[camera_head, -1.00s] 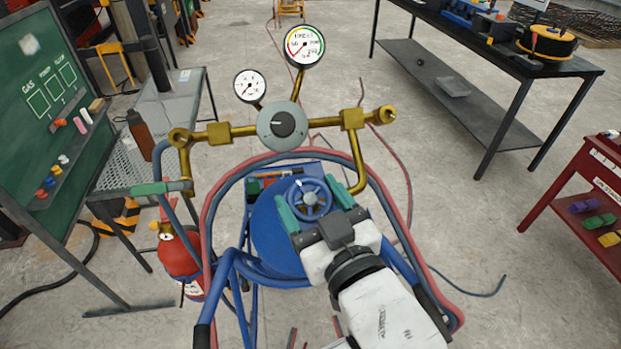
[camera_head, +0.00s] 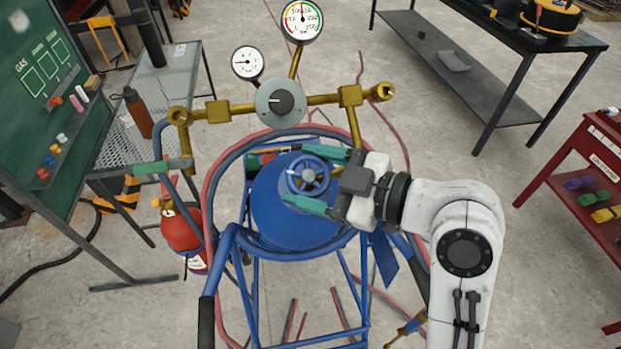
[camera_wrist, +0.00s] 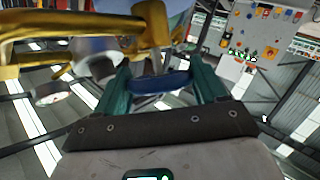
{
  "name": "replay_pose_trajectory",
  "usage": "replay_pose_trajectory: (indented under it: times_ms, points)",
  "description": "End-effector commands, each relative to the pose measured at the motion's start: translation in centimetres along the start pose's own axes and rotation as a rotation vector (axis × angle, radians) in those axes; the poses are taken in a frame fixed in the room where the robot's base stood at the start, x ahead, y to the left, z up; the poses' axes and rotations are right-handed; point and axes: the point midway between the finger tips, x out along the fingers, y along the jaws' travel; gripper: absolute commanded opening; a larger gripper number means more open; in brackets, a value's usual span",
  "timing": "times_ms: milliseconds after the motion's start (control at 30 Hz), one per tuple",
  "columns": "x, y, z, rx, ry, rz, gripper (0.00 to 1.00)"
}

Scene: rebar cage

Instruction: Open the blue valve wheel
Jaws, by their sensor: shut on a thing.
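The blue valve wheel (camera_head: 308,174) sits on top of the blue tank (camera_head: 285,222), below the brass pipe with gauges. My gripper (camera_head: 294,174) reaches in from the right. Its two green fingers lie on the far and near sides of the wheel and are shut on its rim. In the wrist view the wheel (camera_wrist: 160,82) shows edge-on as a blue bar between the green fingers (camera_wrist: 160,88). The fingers hide parts of the rim.
A grey regulator knob (camera_head: 281,101) and two gauges, large (camera_head: 302,20) and small (camera_head: 248,62), stand on the brass pipe (camera_head: 218,111) behind the wheel. Red and blue hoses (camera_head: 207,215) loop around the tank. A fire extinguisher (camera_head: 181,238) hangs at left.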

Motion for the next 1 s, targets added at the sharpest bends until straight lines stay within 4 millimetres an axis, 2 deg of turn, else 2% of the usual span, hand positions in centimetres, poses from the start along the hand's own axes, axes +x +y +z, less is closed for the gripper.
replay_pose_trajectory:
  times_ms: [67,1000]
  points:
    - [-0.12,0.54,-0.44,-0.044,0.01,-0.053,0.41]
    - [0.01,0.74,-0.72,-0.452,0.0,-0.855,0.41]
